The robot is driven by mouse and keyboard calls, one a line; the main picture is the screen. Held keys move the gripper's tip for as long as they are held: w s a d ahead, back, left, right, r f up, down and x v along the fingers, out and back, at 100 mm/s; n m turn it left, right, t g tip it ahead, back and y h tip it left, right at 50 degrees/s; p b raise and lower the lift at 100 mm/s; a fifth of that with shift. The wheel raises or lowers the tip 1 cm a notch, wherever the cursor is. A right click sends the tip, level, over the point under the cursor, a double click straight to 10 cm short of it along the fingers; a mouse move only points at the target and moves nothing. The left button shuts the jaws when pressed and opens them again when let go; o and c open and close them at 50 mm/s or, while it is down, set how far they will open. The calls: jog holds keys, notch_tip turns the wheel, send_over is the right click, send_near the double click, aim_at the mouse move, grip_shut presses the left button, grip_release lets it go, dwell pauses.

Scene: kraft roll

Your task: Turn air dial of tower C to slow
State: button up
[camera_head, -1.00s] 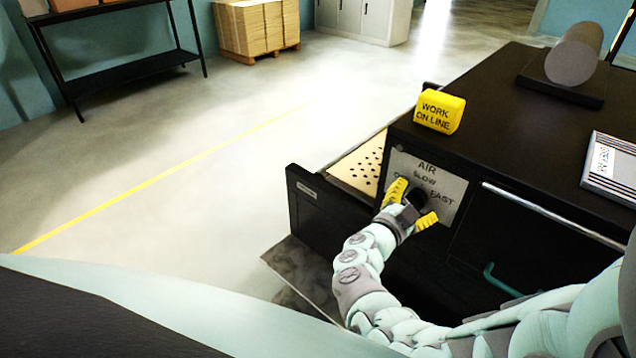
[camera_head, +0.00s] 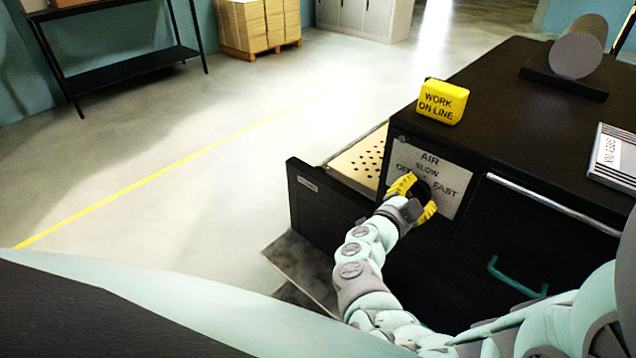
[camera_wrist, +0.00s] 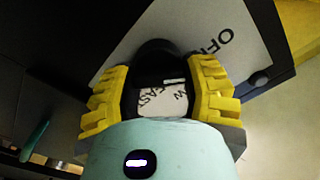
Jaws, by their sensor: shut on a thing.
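The air dial is a black knob (camera_head: 424,192) on a white panel (camera_head: 455,183) marked AIR, SLOW, OFF and FAST, on the front of the dark cabinet. My gripper (camera_head: 418,198) has its yellow fingers shut on the dial, one on each side. In the wrist view the dial (camera_wrist: 155,50) is dark and round between the fingers (camera_wrist: 160,88). A short pale mark (camera_wrist: 175,82) shows between the fingers; I cannot tell which label the dial points to. My fingers partly hide the panel's lettering.
An open drawer (camera_head: 325,200) with a perforated yellow board (camera_head: 362,160) sticks out left of the panel. A yellow WORK ON LINE block (camera_head: 442,101) and a grey roll (camera_head: 578,48) are on the cabinet top. A green handle (camera_head: 515,280) is below right.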

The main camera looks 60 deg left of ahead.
jog(key=m+b, duration=0.1)
jog(key=f+m+b, duration=0.1)
jog(key=b, duration=0.1)
jog(key=shift+w+d+m, duration=0.1)
jog(key=shift+d+m, duration=0.1)
jog(key=shift+m, duration=0.2)
jog(key=m+b, duration=0.3)
jog(key=b, duration=0.2)
jog(key=shift+m, duration=0.3)
jog(key=m+b, duration=0.3)
jog(key=b, duration=0.1)
jog(key=shift+b, duration=0.35)
jog(key=shift+r+m+b, duration=0.1)
jog(key=shift+m+b, duration=0.25)
jog(key=shift+m, duration=0.15)
jog(key=shift+r, duration=0.1)
jog(key=o, duration=1.2)
